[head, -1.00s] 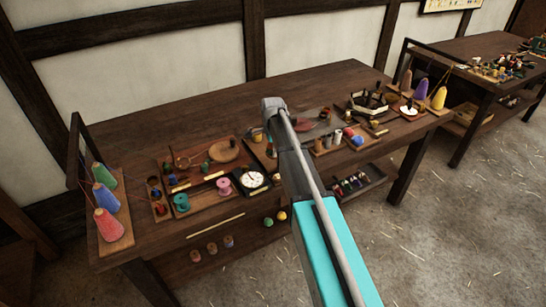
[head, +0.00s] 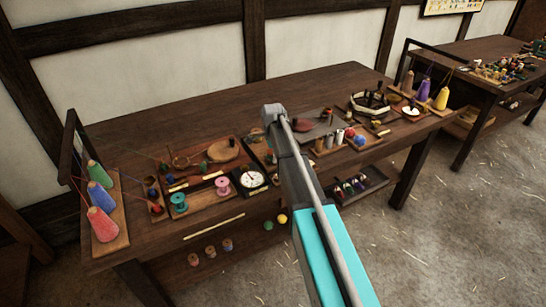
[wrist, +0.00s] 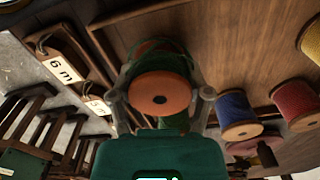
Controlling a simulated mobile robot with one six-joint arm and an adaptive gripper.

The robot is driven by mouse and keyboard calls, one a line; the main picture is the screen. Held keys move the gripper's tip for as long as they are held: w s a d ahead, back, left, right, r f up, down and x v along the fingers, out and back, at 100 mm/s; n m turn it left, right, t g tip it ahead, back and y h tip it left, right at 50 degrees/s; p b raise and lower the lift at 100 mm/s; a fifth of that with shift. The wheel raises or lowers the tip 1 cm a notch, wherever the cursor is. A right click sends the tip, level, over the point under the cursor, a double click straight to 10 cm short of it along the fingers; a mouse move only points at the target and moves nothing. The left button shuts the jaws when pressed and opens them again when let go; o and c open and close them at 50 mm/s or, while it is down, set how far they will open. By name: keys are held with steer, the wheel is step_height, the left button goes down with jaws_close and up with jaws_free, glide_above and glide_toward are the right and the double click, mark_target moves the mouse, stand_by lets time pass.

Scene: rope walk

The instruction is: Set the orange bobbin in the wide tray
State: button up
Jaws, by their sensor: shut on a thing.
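My gripper (wrist: 160,100) is shut on a bobbin whose round orange end (wrist: 160,92) with a dark centre hole faces the wrist camera. Green shows around and behind this end; I cannot tell if it is thread or another thing. A wooden tray-like surface (wrist: 210,45) with a raised edge lies behind it in the wrist view; I cannot tell if this is the wide tray or whether the bobbin touches it. In the head view my arm hides the gripper's fingers and the bobbin.
Blue (wrist: 237,115), red (wrist: 297,104) and yellow (wrist: 312,42) bobbins stand at right in the wrist view. A "6 m" tag (wrist: 60,67) is at left. In the head view, a teal spool (head: 179,203) and a white dial (head: 252,180) lie left of my arm. The bench's back left is clear.

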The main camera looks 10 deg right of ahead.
steer(key=shift+f, duration=0.2)
steer(key=o, duration=1.2)
steer(key=shift+o, duration=0.2)
steer(key=shift+r, duration=0.2)
step_height(320, 180, up, 12)
steer(key=p, duration=1.2)
steer(key=s+n, duration=1.6)
steer(key=s, duration=1.3)
steer(key=shift+n, duration=0.4)
